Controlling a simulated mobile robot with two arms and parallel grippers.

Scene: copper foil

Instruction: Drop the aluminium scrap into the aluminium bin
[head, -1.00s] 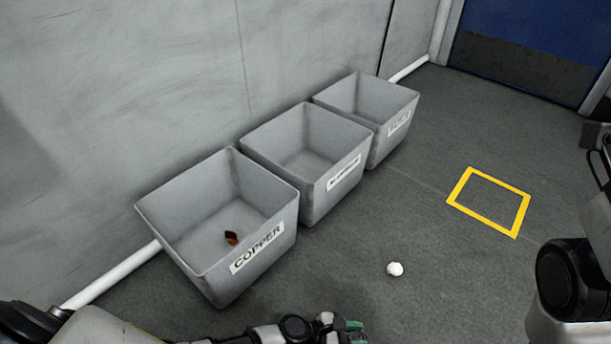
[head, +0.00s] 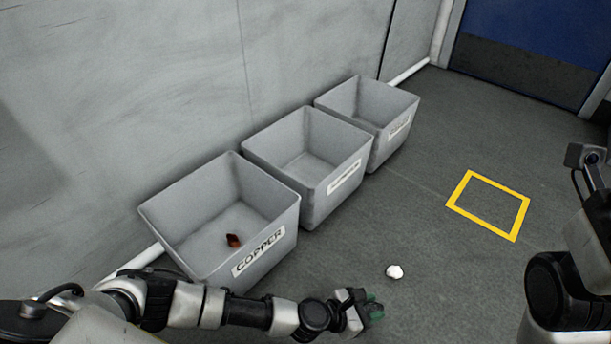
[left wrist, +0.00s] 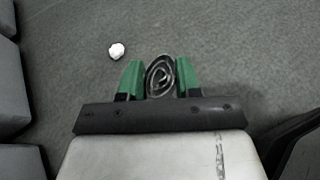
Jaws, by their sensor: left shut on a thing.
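My left gripper (head: 374,304) is low over the floor, right of the copper bin and near the bottom of the head view. In the left wrist view its green fingers (left wrist: 160,80) are shut on a coiled, silver-grey metallic scrap (left wrist: 160,76), which looks like the aluminium scrap. In the head view the held scrap cannot be made out. The aluminium bin (head: 318,206) is the middle of three grey open bins along the wall. It looks empty, and its front label is small and blurred. My right gripper is out of view.
The copper bin (head: 200,258), nearest, holds a reddish-brown scrap (head: 233,240). A third bin (head: 385,150) stands beyond the aluminium one. A small white crumpled lump (head: 394,272) lies on the floor. A yellow square outline (head: 518,217) marks clear floor at right.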

